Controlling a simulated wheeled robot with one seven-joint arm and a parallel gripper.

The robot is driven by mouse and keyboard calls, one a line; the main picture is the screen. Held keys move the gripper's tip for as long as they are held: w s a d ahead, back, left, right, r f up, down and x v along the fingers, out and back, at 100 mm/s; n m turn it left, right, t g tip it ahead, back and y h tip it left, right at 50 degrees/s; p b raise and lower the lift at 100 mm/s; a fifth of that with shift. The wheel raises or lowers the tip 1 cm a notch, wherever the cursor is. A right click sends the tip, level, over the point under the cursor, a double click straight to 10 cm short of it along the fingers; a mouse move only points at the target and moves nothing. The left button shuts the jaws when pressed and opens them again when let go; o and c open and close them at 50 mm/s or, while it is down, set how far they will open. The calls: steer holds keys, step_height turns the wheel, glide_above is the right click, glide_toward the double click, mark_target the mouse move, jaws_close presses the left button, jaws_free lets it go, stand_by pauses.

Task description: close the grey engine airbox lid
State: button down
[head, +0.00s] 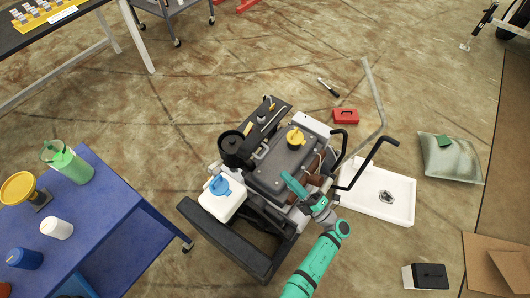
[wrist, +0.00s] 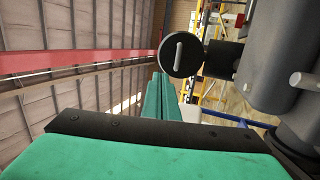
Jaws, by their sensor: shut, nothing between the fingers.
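The engine stands on a wheeled stand in the middle of the head view. Its top carries a dark grey box-like cover (head: 272,174) with a yellow cap (head: 295,137). A long dark housing (head: 268,115) lies behind it, beside a black round canister (head: 235,150). I cannot tell for sure which part is the airbox lid, or how far open it is. My gripper (head: 287,177) is shut and empty, over or beside the right side of the grey cover; contact is unclear. In the wrist view its teal fingers (wrist: 160,98) are together, near a black round part (wrist: 181,54).
A white bottle with a blue cap (head: 220,186) sits at the engine's front left. Black handles (head: 372,160) rise at its right, near a white tray (head: 388,193) on the floor. A blue cart (head: 95,215) stands left. A red box (head: 345,116) lies behind.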

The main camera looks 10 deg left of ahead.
steer(key=w+d+n+g, duration=0.2)
glide_toward(257, 147)
steer(key=shift+g, duration=0.4)
steer(key=x, duration=0.6)
steer(key=shift+w+a, duration=0.1)
steer(key=shift+w, duration=0.25)
